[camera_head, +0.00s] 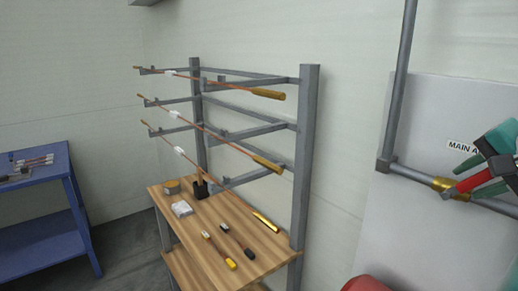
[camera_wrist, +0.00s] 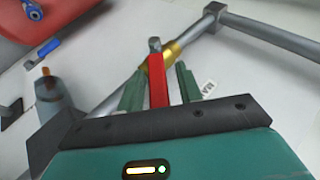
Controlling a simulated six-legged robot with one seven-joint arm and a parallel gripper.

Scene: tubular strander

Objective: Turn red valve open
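The red valve handle (camera_head: 470,182) is at the right of the head view, by a brass valve body (camera_head: 441,184) on a grey pipe. In the wrist view the red handle (camera_wrist: 158,82) points from the brass body (camera_wrist: 173,52) toward my palm, at an angle to the pipe. My gripper (camera_head: 467,178) reaches in from the right edge. In the wrist view its green fingers (camera_wrist: 160,78) are open, one on each side of the handle, with a narrow gap visible on both sides. The far side of the handle is hidden.
The grey pipe (camera_head: 400,90) rises on a light panel with a "MAIN A…" label (camera_head: 463,147), partly covered. A red object (camera_head: 367,284) shows at the bottom. A wooden bench (camera_head: 262,257) with tools and a rack stands left, and a blue table (camera_head: 45,229) farther left.

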